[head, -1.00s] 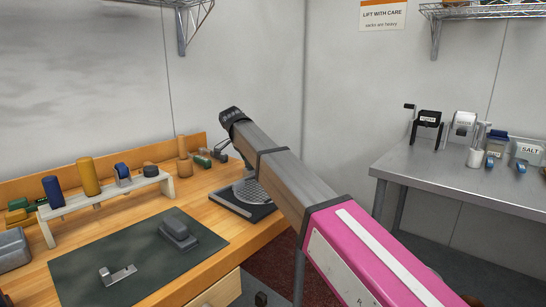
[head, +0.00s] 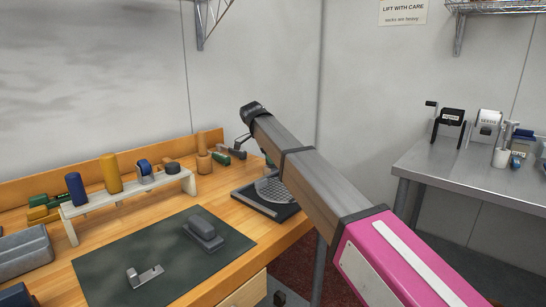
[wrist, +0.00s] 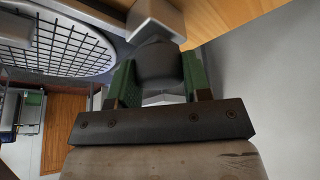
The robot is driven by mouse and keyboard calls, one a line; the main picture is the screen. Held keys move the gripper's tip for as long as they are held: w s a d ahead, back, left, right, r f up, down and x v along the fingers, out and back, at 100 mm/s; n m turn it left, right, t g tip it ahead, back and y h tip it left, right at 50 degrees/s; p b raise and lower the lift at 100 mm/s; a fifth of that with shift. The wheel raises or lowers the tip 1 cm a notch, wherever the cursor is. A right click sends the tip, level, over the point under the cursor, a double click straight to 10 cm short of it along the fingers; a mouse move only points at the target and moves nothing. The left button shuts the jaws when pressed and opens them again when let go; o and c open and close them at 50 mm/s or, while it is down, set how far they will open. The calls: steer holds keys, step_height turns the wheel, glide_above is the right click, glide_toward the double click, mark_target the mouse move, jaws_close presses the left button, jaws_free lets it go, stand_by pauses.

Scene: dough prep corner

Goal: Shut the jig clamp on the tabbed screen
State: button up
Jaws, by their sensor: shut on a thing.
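In the wrist view my gripper (wrist: 159,72), with green finger pads, is shut on a dark rounded knob (wrist: 160,62), which appears to be the jig clamp's handle. A pale grey block (wrist: 155,20) sits just beyond the knob. The round mesh screen (wrist: 68,42) lies to the left of the gripper. In the head view the screen (head: 272,188) lies on the dark jig base (head: 262,205) at the bench's right end. My arm hides my gripper and part of the jig there. I cannot tell how far the clamp is closed, and the screen's tab is not clear.
A dark mat (head: 130,265) on the wooden bench (head: 225,238) bears a grey block (head: 203,230) and a small metal bracket (head: 145,275). A pale rack (head: 130,195) with several rollers stands behind. A steel table (head: 460,170) stands at the right, across a gap.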

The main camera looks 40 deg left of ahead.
steer(key=o, duration=1.3)
steer(key=v, duration=1)
steer(key=shift+a+r, duration=0.1)
steer(key=shift+r, duration=0.3)
steer(key=shift+s, duration=0.1)
